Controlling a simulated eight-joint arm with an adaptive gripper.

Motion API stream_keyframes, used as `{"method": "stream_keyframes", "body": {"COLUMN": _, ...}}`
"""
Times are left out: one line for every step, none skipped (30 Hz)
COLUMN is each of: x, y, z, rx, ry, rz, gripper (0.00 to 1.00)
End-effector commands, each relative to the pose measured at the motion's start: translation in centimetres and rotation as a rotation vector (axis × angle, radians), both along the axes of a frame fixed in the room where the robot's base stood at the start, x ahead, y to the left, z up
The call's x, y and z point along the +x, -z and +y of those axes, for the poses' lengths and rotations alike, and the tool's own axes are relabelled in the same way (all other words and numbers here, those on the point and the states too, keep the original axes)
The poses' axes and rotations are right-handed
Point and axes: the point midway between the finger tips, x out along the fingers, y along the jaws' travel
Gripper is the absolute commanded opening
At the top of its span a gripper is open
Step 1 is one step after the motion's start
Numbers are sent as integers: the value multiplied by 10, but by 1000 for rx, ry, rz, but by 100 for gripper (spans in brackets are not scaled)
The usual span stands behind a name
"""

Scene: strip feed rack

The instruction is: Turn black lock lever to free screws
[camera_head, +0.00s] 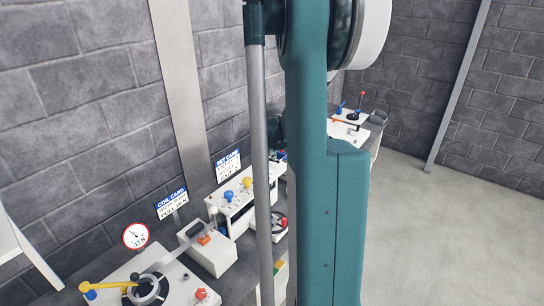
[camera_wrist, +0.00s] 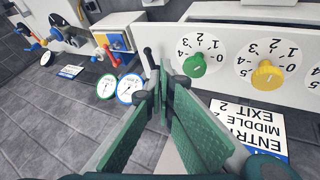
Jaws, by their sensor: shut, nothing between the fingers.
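In the wrist view a small black lever (camera_wrist: 149,59) stands at the left edge of a white panel (camera_wrist: 228,83); I cannot tell for sure that it is the lock lever. The panel carries a green knob (camera_wrist: 195,65) and a yellow knob (camera_wrist: 267,75) on numbered dials, which may be the screws. My gripper (camera_wrist: 163,82) has green-padded fingers and is shut and empty. Its tips appear just in front of the lever and left of the green knob; contact cannot be told. In the head view my arm hides the gripper.
Two round gauges (camera_wrist: 119,87) and a white box with coloured drawers (camera_wrist: 121,42) lie left in the wrist view. A printed card (camera_wrist: 262,134) is below the panel. In the head view a bench holds a yellow-handled lever (camera_head: 108,286); open floor (camera_head: 450,235) lies right.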

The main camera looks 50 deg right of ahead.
Motion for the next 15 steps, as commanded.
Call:
{"method": "stream_keyframes", "body": {"x": 1, "y": 2, "z": -1, "rx": 0, "ry": 0, "rz": 0, "gripper": 0}}
{"method": "stream_keyframes", "body": {"x": 2, "y": 4, "z": -2, "rx": 0, "ry": 0, "rz": 0, "gripper": 0}}
{"method": "stream_keyframes", "body": {"x": 2, "y": 6, "z": -3, "rx": 0, "ry": 0, "rz": 0, "gripper": 0}}
{"method": "stream_keyframes", "body": {"x": 3, "y": 7, "z": -4, "rx": 0, "ry": 0, "rz": 0, "gripper": 0}}
{"method": "stream_keyframes", "body": {"x": 4, "y": 9, "z": -5, "rx": 0, "ry": 0, "rz": 0, "gripper": 0}}
{"method": "stream_keyframes", "body": {"x": 5, "y": 12, "z": -7, "rx": 0, "ry": 0, "rz": 0, "gripper": 0}}
{"method": "stream_keyframes", "body": {"x": 6, "y": 14, "z": -8, "rx": 0, "ry": 0, "rz": 0, "gripper": 0}}
{"method": "stream_keyframes", "body": {"x": 7, "y": 17, "z": -9, "rx": 0, "ry": 0, "rz": 0, "gripper": 0}}
{"method": "stream_keyframes", "body": {"x": 8, "y": 20, "z": -11, "rx": 0, "ry": 0, "rz": 0, "gripper": 0}}
{"method": "stream_keyframes", "body": {"x": 9, "y": 22, "z": -12, "rx": 0, "ry": 0, "rz": 0, "gripper": 0}}
{"method": "stream_keyframes", "body": {"x": 10, "y": 24, "z": -13, "rx": 0, "ry": 0, "rz": 0, "gripper": 0}}
{"method": "stream_keyframes", "body": {"x": 12, "y": 28, "z": -15, "rx": 0, "ry": 0, "rz": 0, "gripper": 0}}
{"method": "stream_keyframes", "body": {"x": 13, "y": 30, "z": -16, "rx": 0, "ry": 0, "rz": 0, "gripper": 0}}
{"method": "stream_keyframes", "body": {"x": 14, "y": 32, "z": -18, "rx": 0, "ry": 0, "rz": 0, "gripper": 0}}
{"method": "stream_keyframes", "body": {"x": 15, "y": 36, "z": -19, "rx": 0, "ry": 0, "rz": 0, "gripper": 0}}
